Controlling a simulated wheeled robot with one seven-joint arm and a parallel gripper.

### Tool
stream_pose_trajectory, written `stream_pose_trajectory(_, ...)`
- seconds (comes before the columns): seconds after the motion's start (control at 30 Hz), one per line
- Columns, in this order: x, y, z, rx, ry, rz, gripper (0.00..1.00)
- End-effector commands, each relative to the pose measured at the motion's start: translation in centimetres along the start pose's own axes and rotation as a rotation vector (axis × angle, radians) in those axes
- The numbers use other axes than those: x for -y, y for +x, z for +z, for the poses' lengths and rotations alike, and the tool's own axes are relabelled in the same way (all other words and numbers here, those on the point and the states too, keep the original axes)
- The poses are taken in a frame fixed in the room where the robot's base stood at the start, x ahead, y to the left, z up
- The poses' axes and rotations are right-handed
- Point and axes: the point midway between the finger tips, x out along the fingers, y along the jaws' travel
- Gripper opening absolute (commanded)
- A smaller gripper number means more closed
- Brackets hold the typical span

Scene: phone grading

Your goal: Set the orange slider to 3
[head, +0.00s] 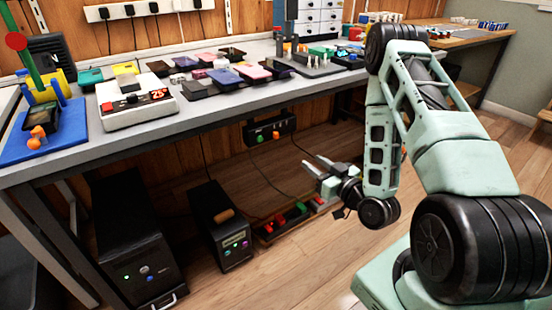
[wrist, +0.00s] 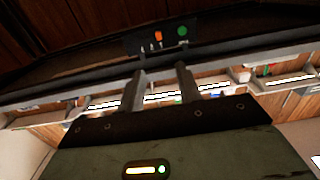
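The orange slider (head: 276,135) is a small orange piece on a dark control box (head: 291,124) mounted under the front edge of the workbench. A round green control (head: 260,138) is beside it. In the wrist view the slider (wrist: 158,36) shows on the box, left of the green control (wrist: 182,30). Scale marks are too small to read. My gripper (head: 311,164) is below and right of the box, apart from it. Its two fingers are spread with nothing between them; they also show in the wrist view (wrist: 160,80).
The workbench (head: 215,113) overhangs the box and carries phones, trays and a white device (head: 136,107). Two black computer cases (head: 135,240) (head: 221,228) stand on the floor below. Cables hang under the bench.

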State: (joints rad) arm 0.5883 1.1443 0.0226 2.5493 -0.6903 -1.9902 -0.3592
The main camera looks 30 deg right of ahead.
Motion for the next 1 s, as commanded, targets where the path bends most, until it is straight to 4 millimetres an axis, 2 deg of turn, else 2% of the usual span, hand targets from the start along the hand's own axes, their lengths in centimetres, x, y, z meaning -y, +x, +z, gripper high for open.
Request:
stream_pose_trajectory(0.13,-0.2,0.4,0.0,-0.012,0.000,0.007,0.35)
stream_pose_trajectory(0.27,-0.1,1.9,-0.2,-0.012,-0.002,0.002,0.35)
stream_pose_trajectory(0.8,-0.3,12.9,-0.1,-0.016,0.000,0.007,0.35)
stream_pose_trajectory(1.0,-0.4,15.8,-0.1,-0.013,0.001,0.008,0.35)
